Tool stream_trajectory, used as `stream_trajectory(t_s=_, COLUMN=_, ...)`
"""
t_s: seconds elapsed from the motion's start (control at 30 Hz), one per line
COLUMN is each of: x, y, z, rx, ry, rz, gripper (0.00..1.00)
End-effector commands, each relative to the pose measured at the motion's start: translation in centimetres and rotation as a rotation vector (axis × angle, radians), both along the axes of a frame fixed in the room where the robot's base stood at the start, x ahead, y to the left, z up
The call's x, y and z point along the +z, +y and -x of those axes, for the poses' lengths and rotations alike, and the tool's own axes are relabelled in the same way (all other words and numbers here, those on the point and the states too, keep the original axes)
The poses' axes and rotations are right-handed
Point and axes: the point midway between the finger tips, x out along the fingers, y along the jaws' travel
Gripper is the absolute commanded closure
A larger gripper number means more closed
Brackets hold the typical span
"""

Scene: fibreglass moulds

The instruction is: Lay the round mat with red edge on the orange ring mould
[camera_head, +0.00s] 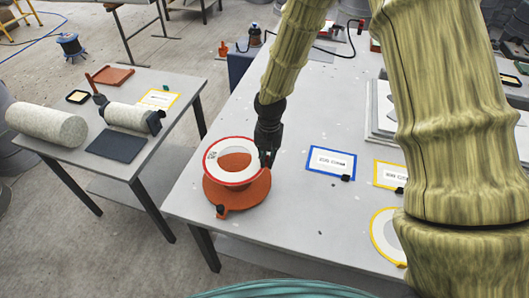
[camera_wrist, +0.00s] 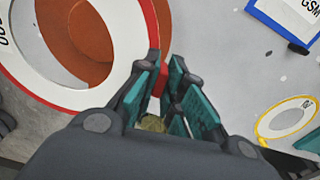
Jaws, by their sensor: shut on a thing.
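The round mat with red edge (camera_head: 213,167) is a white ring with a red rim and a dark printed mark. My gripper (camera_head: 267,155) is shut on its right edge, at a small red tab that shows between the fingers in the wrist view. The orange ring mould (camera_head: 237,197) lies on the table under the mat, and its orange shows through the mat's hole. In the head view the mat sits farther back than the mould's outline and seems raised; I cannot tell whether they touch. The wrist view shows the mat (camera_wrist: 113,62) at the left with the mould (camera_wrist: 62,38) inside its hole.
A blue-edged rectangular mat (camera_head: 318,171) and a yellow-edged one (camera_head: 378,180) lie to the right. A yellow-edged round mat (camera_head: 377,236) lies nearer the front. A side table (camera_head: 165,84) at the left carries rolls and a dark pad. The table between is mostly clear.

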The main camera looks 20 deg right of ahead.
Motion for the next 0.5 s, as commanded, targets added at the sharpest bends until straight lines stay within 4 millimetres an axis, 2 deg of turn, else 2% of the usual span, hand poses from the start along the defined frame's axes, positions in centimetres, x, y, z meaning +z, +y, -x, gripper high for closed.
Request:
stream_trajectory(t_s=0.2, x=-0.4, y=-0.1, z=-1.1, rx=-0.002, ry=0.012, rz=-0.002, gripper=1.00)
stream_trajectory(t_s=0.37, x=-2.2, y=0.0, z=-2.3, rx=0.000, ry=0.021, rz=0.000, gripper=1.00)
stream_trajectory(t_s=0.5, x=-3.3, y=-0.1, z=-2.4, rx=-0.001, ry=0.025, rz=-0.001, gripper=1.00)
